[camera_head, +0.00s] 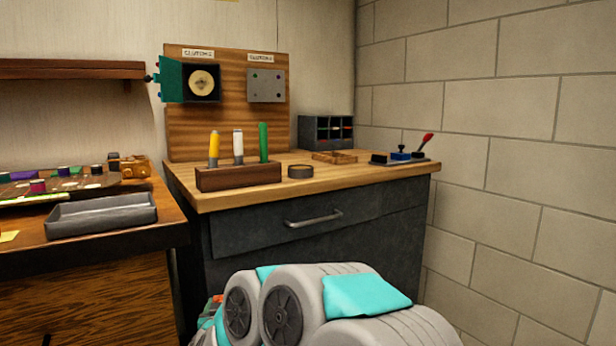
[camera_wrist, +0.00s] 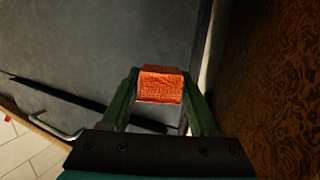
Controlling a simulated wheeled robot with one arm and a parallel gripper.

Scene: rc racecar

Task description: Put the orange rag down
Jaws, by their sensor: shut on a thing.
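The orange rag (camera_wrist: 160,86) shows in the wrist view as a small, rough-textured block. My gripper (camera_wrist: 160,76) is shut on it, with a dark green finger on each side. The rag is held in front of the dark grey cabinet (camera_wrist: 100,45); I cannot tell whether it touches anything. In the head view my grey and teal arm fills the bottom middle and hides most of the gripper area. A little orange-red shows at the arm's left edge there, too small to identify.
A wooden worktop (camera_head: 340,173) on the grey cabinet carries a block with several coloured tubes (camera_head: 238,177), a dark ring (camera_head: 300,171) and a lever unit (camera_head: 400,158). A grey tray (camera_head: 101,215) sits on the left bench. Patterned brown wood (camera_wrist: 270,90) stands close right of the gripper.

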